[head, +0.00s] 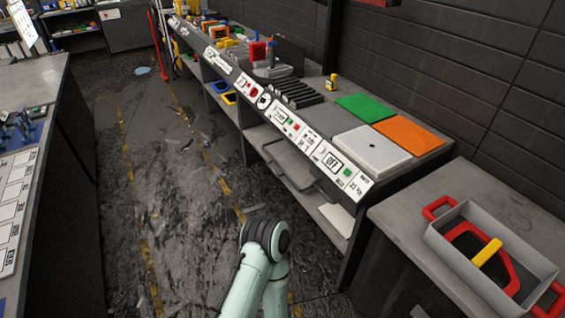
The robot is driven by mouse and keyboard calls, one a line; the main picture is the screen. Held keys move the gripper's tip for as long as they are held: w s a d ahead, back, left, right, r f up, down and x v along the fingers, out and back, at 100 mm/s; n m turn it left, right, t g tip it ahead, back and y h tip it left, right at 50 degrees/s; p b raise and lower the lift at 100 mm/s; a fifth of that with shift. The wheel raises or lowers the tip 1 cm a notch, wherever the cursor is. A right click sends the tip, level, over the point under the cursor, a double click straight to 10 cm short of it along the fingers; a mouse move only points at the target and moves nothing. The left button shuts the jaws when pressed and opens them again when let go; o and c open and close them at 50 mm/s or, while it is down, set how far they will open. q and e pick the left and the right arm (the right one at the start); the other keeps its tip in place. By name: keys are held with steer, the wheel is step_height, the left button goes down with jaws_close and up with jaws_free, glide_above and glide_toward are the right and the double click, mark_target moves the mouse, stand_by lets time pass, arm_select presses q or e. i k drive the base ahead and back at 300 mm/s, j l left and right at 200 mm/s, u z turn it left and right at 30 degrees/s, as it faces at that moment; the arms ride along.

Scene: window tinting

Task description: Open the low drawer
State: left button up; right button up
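I cannot make out a low drawer for certain in the head view. The dark front of the low cabinet (390,272) at the right shows no clear handle or drawer edge. The long workbench (308,112) has open lower shelves (285,165) with flat grey panels on them. Neither of my grippers is in view. Only a pale green and black piece of my own arm shows at the bottom centre, in front of the floor.
A grey tray with red handles (480,258) sits on the right cabinet. White (372,150), orange (410,135) and green (364,107) panels lie on the workbench. Another bench (35,82) stands at the left. The aisle floor (165,190) between them is clear apart from flat scraps.

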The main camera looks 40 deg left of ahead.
mark_target(291, 165)
steer(key=u, duration=1.5)
steer(key=i+j+z, duration=0.15)
steer(key=i+j, duration=0.2)
steer(key=i+j+z, duration=0.1)
steer(key=i+j, duration=0.25)
steer(key=i+j+z, duration=0.15)
steer(key=i+j, duration=0.3)
steer(key=i+j+z, duration=0.15)
steer(key=i+j, duration=0.25)
steer(key=i+j+z, duration=0.1)
steer(key=i+j, duration=0.25)
steer(key=j, duration=0.2)
steer(key=i+j+z, duration=0.15)
steer(key=i+j, duration=0.15)
steer(key=j, duration=0.25)
steer(key=i+j, duration=0.2)
steer(key=i, duration=0.15)
steer(key=i+j+z, duration=0.15)
steer(key=i, duration=0.25)
